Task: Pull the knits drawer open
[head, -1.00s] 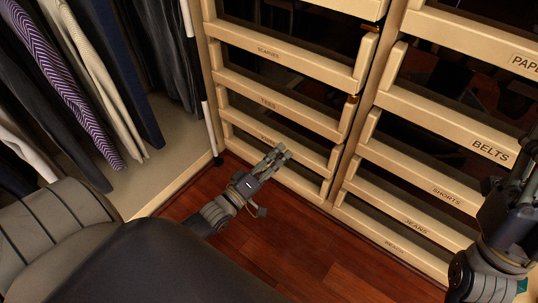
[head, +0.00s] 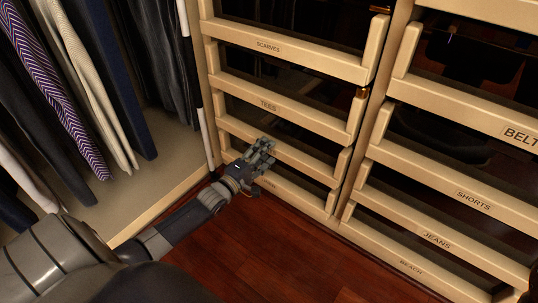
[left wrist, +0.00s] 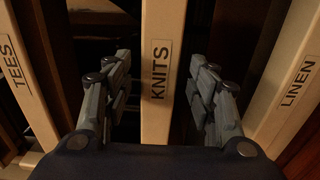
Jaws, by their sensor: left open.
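The knits drawer has a pale wooden front (head: 303,165), below the tees drawer (head: 300,114), in the head view; my left gripper hides its label there. In the left wrist view the KNITS front (left wrist: 160,30) runs upright through the middle, its label readable. My left gripper (head: 262,154) is at this front, open. In the left wrist view its two fingers (left wrist: 158,90) stand on either side of the front, with gaps visible, so it does not look clamped. The drawer looks in line with its neighbours. My right gripper is not in view.
The linen front (left wrist: 298,85) is close beside my fingers in the left wrist view, below knits. The scarves drawer (head: 300,54) is above tees. A second column holds the shorts (head: 475,202) and jeans drawers (head: 437,240). Clothes hang at left. The red wood floor (head: 250,255) is clear.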

